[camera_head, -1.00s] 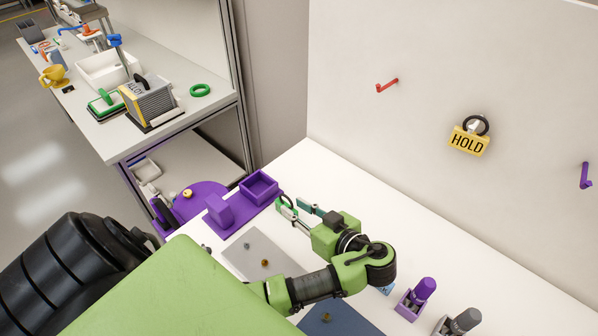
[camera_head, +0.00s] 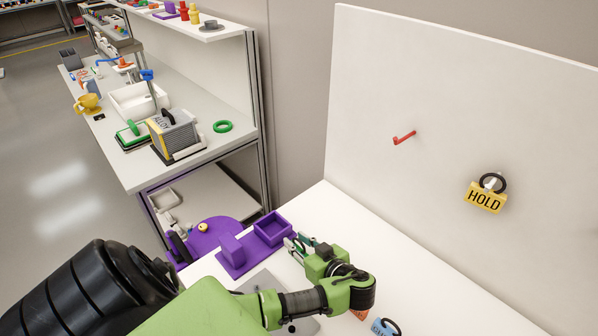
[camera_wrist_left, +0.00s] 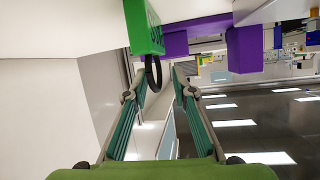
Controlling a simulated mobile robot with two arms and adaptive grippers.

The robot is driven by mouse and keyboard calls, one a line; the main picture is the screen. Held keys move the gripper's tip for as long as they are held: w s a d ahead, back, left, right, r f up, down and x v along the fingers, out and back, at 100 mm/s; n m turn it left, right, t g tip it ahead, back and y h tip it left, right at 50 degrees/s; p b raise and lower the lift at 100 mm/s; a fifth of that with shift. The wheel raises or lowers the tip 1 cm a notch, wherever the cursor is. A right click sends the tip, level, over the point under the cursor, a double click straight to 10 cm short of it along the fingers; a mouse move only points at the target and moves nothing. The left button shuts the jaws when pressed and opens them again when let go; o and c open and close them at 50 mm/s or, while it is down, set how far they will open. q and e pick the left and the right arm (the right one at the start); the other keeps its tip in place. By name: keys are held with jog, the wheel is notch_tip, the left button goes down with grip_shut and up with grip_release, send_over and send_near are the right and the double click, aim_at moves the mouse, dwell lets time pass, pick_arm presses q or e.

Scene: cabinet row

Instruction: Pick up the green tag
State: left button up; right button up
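The green tag (camera_head: 290,244) with its black ring lies on the white worktop, beside the purple tray, in the head view. In the left wrist view the green tag (camera_wrist_left: 144,27) is close, at the top, with its black ring (camera_wrist_left: 154,72) extending down toward the fingertips. My left gripper (camera_head: 301,243) is at the tag. In the wrist view the fingers of the left gripper (camera_wrist_left: 157,76) are apart, with the ring between their tips, nearer the left finger. A gap shows on the right side of the ring. My right gripper is not in view.
A purple tray (camera_head: 237,262) with a square bin (camera_head: 272,229) stands just beyond the tag. A blue tag (camera_head: 383,327) and an orange tag (camera_head: 359,315) lie nearer me.

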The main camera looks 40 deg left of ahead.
pick_arm(q)
jog(key=shift+x, duration=1.15)
jog(key=shift+d, duration=0.1)
grip_shut()
jog(key=shift+r, duration=0.1)
